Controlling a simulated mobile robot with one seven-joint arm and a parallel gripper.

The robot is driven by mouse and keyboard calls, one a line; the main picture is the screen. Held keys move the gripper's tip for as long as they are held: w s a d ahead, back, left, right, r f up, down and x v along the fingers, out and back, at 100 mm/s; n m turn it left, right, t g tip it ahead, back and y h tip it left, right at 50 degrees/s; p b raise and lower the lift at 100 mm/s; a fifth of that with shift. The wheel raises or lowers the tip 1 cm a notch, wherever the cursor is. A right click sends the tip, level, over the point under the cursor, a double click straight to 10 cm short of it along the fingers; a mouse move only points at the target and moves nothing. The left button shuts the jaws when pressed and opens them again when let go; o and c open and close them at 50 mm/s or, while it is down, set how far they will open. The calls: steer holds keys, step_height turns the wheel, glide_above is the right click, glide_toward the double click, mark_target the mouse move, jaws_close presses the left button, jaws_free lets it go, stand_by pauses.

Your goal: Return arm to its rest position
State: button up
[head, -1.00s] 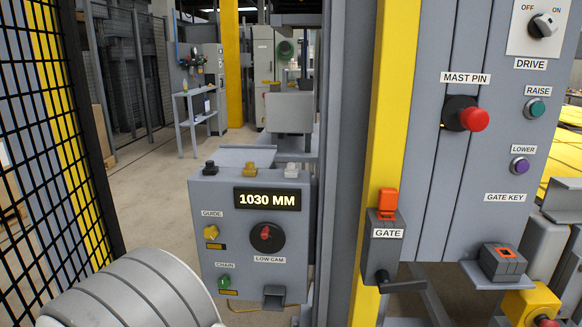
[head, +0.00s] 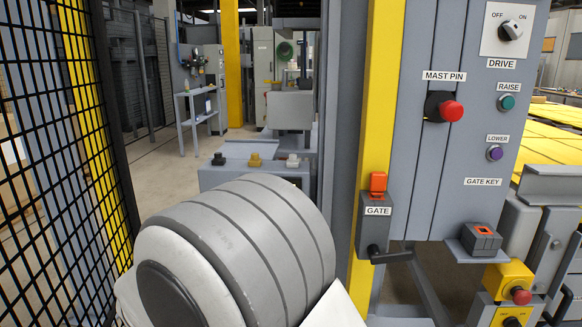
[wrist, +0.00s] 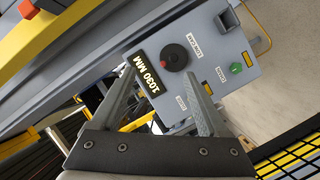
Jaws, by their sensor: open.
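My arm (head: 240,240) rises into the head view at the lower left and hides most of the grey control box (head: 225,175). My gripper is not seen in the head view. In the wrist view my gripper (wrist: 159,72) is open, its two grey fingers apart with nothing held. I cannot tell whether the fingers touch the box.
A black mesh fence (head: 60,170) stands close on the left. A yellow post (head: 380,100) and a grey panel (head: 420,180) stand on the right, with a red MAST PIN knob (head: 451,110) and GATE latch (head: 376,210). Open floor (head: 160,165) lies behind, at left.

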steer(key=s+d+r+m+g+h, duration=0.1)
steer(key=s+d+g, duration=0.15)
steer(key=d, duration=0.45)
steer(key=s+d+r+m+g, duration=0.2)
steer(key=d+g, duration=0.1)
steer(key=d, duration=0.4)
steer(key=s+d+r+m+g+h, duration=0.1)
steer(key=s+d+g, duration=0.15)
steer(key=d, duration=0.45)
steer(key=s+d+r+m+g+y, duration=0.1)
steer(key=s+d+g+y, duration=0.15)
steer(key=s, duration=0.25)
steer(key=s+d+m+g+y, duration=0.1)
steer(key=s+d+y, duration=0.25)
steer(key=s, duration=0.25)
step_height(320, 180, up, 27)
steer(key=s+a+t+y+p, duration=0.1)
steer(key=s+t+y+p, duration=0.1)
steer(key=p, duration=2.3)
steer(key=shift+s+a+r+y, duration=0.15)
steer(key=shift+s+a+y, duration=0.2)
steer(key=shift+y, duration=0.25)
steer(key=shift+t, duration=0.25)
